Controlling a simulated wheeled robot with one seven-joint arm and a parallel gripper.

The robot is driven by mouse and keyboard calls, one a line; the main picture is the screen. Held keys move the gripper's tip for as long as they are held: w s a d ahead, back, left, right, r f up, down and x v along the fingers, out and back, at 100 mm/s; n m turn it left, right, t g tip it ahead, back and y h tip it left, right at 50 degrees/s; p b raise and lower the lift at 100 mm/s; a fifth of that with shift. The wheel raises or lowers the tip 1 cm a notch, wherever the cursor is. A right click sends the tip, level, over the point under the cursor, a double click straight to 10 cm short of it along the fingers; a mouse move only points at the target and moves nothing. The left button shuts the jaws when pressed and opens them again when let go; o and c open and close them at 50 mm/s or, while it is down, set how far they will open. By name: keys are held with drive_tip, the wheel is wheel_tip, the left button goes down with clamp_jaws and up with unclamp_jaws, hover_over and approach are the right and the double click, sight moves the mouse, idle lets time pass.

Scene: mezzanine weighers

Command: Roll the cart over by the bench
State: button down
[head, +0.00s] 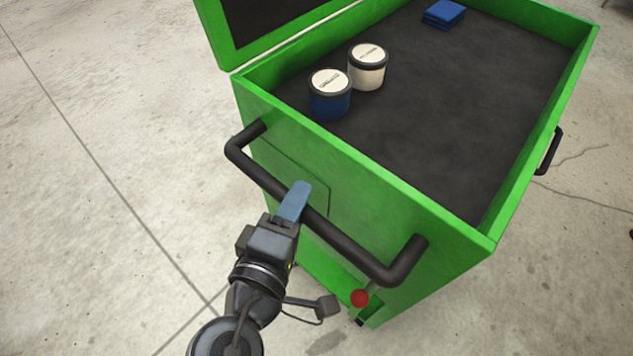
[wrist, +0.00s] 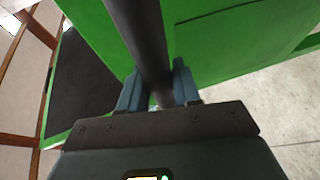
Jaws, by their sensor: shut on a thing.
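The cart (head: 380,200) is a green box on the concrete floor with a dark-lined open top. A black bar handle (head: 345,245) runs along its near side. My gripper (head: 297,200) is shut on this handle, left of its middle. In the wrist view the handle (wrist: 145,45) passes between the two blue-grey fingers of my gripper (wrist: 158,92). Much of the cart's underside and its wheels are hidden. I cannot make out a bench in either view.
A blue jar (head: 329,100), a white jar (head: 367,72) and folded blue cloths (head: 443,14) lie inside the cart top. A red knob (head: 360,298) sits low on the near side. A green lid (head: 270,30) stands open at the left. Bare floor (head: 90,200) is free on the left.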

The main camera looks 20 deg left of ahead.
drive_tip(key=shift+s+a, duration=0.3)
drive_tip(key=shift+s, duration=0.55)
drive_tip(key=shift+s+a, duration=0.3)
drive_tip(key=shift+s, duration=0.5)
drive_tip(key=c, duration=0.9)
unclamp_jaws()
drive_tip(key=s, duration=0.2)
drive_tip(key=s+r, duration=0.1)
drive_tip(key=s, duration=0.4)
drive_tip(key=shift+s+d+r+b, duration=0.2)
drive_tip(key=shift+s+b, duration=0.1)
drive_tip(key=shift+b, duration=0.1)
